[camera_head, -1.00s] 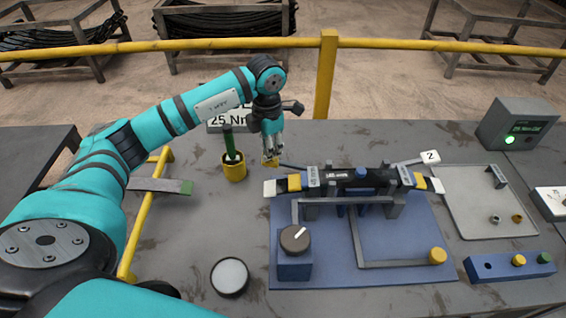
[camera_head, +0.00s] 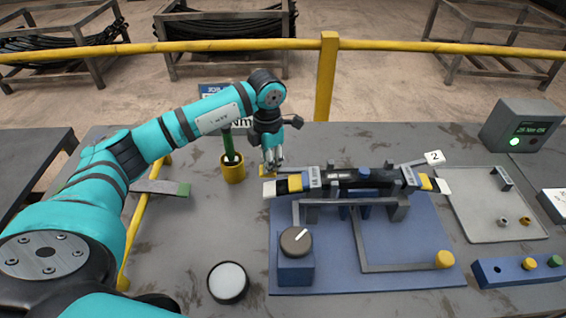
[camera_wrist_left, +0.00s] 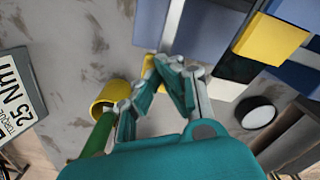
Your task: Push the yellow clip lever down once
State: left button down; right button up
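A small yellow piece (camera_head: 268,174), which looks like the clip lever, shows just under my left fingertips, near the white left end of the clamped black assembly (camera_head: 345,181). My left gripper (camera_head: 272,163) points down at it with its fingertips close together. Whether the fingers touch the lever cannot be told. My right gripper is not in view.
A yellow cup (camera_head: 232,171) with a green rod stands left of the gripper. The blue fixture plate (camera_head: 400,255) carries a dial (camera_head: 296,241). A white-topped round button (camera_head: 228,281) stands in front. A grey tray (camera_head: 485,222) lies to the right.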

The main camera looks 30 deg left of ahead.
pick_arm(q)
notch_tip(320, 180, up, 10)
jog(key=p, duration=0.6)
dwell(0.8)
jog(key=shift+f, duration=0.1)
